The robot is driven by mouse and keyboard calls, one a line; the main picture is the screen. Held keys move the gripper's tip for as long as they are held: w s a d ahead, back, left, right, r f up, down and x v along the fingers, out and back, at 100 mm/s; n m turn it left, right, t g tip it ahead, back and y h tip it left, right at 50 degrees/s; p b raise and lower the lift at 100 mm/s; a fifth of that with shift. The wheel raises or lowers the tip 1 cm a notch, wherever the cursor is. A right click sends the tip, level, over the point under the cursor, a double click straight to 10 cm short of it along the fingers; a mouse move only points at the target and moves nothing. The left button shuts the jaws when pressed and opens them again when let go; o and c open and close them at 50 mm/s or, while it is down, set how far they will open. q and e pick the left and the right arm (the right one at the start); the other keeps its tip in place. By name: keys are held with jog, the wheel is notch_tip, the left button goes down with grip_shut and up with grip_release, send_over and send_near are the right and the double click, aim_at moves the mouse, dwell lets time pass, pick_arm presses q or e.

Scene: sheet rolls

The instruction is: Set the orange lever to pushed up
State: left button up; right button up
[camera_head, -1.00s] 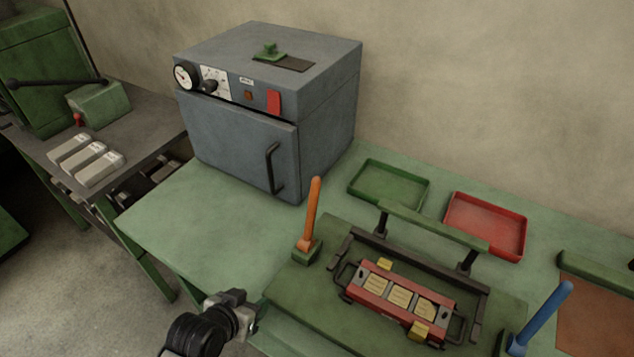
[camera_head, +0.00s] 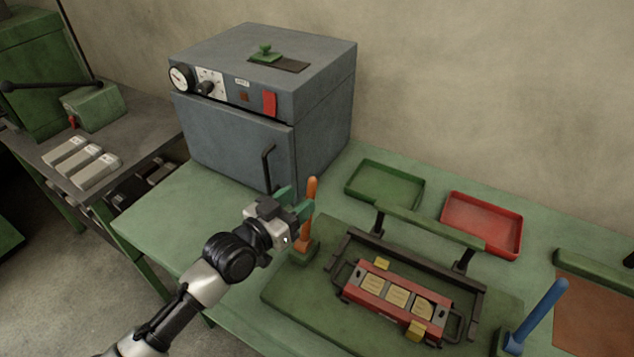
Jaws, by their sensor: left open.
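The orange lever (camera_head: 308,222) stands nearly upright on a small green block at the left corner of the green press plate (camera_head: 290,290). My left gripper (camera_head: 297,203) is at the lever's upper half, coming from the left. Its green fingers are open, one behind the lever and one close to its side. I cannot tell whether they touch it. The gripper hides part of the lever's left side. My right gripper is not in view.
A blue lever (camera_head: 538,312) stands at the right. Green (camera_head: 352,190) and red (camera_head: 452,238) trays lie behind. A grey oven (camera_head: 325,140) stands close behind the gripper.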

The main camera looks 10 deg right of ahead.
aim_at(308, 193)
pick_arm(q)
jog(key=x, duration=0.6)
jog(key=shift+w+d, duration=0.15)
jog(key=shift+d, duration=0.05)
grip_shut()
